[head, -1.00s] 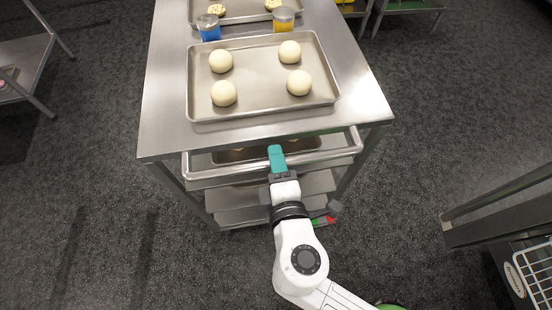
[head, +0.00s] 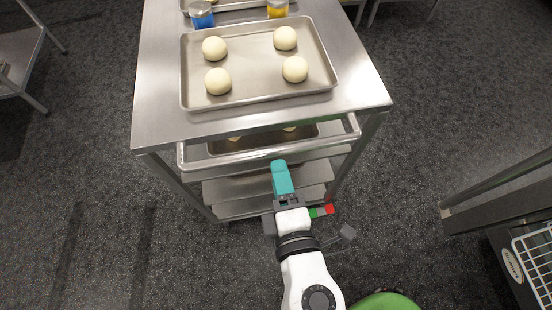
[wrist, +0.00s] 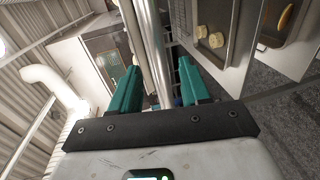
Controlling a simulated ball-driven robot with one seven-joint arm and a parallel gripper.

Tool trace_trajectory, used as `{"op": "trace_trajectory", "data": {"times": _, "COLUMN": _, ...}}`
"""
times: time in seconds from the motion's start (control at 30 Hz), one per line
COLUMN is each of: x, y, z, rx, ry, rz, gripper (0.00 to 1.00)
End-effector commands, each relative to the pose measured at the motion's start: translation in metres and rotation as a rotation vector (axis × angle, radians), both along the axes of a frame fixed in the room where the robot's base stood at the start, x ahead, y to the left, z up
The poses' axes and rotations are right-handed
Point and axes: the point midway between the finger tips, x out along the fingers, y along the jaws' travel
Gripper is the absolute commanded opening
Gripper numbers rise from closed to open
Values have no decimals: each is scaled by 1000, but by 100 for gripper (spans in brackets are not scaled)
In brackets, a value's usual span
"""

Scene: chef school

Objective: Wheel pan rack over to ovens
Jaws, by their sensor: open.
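The steel pan rack (head: 160,105) stands ahead of me in the head view, with a tubular handle (head: 225,161) across its near side. A tray (head: 258,100) of dough balls lies on its top, and another tray with dough shows below the handle. My gripper (head: 281,178), with teal fingers, is open and empty just on the near side of the handle's middle. In the wrist view the handle bar (wrist: 148,35) lines up with the gap between the open fingers (wrist: 157,88). The ovens cannot be made out for certain.
A dark-framed unit with a white wire basket (head: 536,262) stands at the right. A steel table (head: 22,55) is at the upper left. Blue (head: 201,14) and yellow (head: 277,8) jars stand on the rack's top. Grey floor is clear on both sides of the rack.

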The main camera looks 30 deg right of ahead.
Motion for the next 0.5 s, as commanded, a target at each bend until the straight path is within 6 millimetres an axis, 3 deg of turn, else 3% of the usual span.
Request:
{"op": "trace_trajectory", "data": {"times": 0.2, "x": -27, "y": 9, "z": 5, "rx": 0, "ry": 1, "rz": 1, "gripper": 46}}
{"op": "trace_trajectory", "data": {"times": 0.5, "x": -34, "y": 11, "z": 7, "rx": 0, "ry": 0, "rz": -1, "gripper": 46}}
